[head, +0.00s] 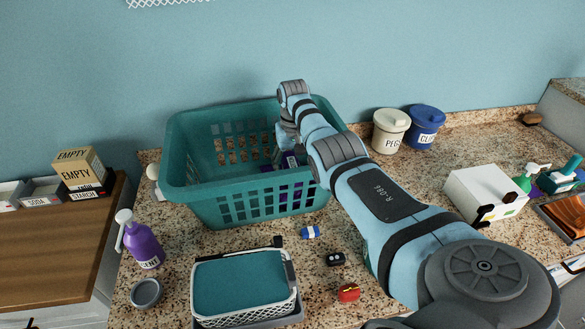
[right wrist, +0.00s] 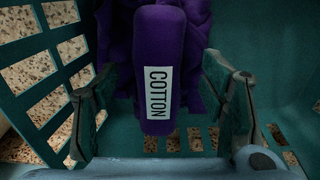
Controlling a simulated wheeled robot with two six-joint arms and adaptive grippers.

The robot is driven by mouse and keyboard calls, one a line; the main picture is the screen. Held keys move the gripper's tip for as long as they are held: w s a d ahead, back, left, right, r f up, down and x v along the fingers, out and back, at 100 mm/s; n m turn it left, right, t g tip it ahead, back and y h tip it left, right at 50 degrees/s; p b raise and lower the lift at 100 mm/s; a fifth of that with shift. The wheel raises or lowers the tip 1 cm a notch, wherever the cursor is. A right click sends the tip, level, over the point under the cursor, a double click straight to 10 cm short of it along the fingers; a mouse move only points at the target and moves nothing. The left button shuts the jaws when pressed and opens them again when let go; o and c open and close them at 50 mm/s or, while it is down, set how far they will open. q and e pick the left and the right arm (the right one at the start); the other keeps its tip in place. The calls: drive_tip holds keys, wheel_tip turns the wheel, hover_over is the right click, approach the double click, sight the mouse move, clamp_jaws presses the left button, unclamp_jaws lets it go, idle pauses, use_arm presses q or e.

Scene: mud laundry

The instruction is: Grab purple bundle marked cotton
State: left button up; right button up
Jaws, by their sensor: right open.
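The purple bundle (right wrist: 155,60) has a white label (right wrist: 158,94) reading COTTON and lies inside the teal laundry basket (head: 180,180). In the head view only bits of purple (head: 267,168) show, behind the basket wall and my right arm. My right gripper (head: 288,152) reaches down into the basket from above. In the right wrist view my right gripper (right wrist: 162,120) is open, with one finger on each side of the bundle's labelled end. Visible gaps separate the fingers from that end. My left gripper is not in view.
The basket walls surround my right gripper. A teal-topped white basket (head: 243,285), a purple spray bottle (head: 142,240) and a grey bowl (head: 147,292) stand in front. Small items, including a red one (head: 348,293), lie nearby. A cream tub (head: 390,130) and blue tub (head: 425,125) stand behind right.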

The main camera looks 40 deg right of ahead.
drive_tip(key=shift+d+f, duration=0.15)
drive_tip(key=shift+f, duration=0.25)
drive_tip(key=shift+f, duration=0.2)
idle(0.3)
clamp_jaws()
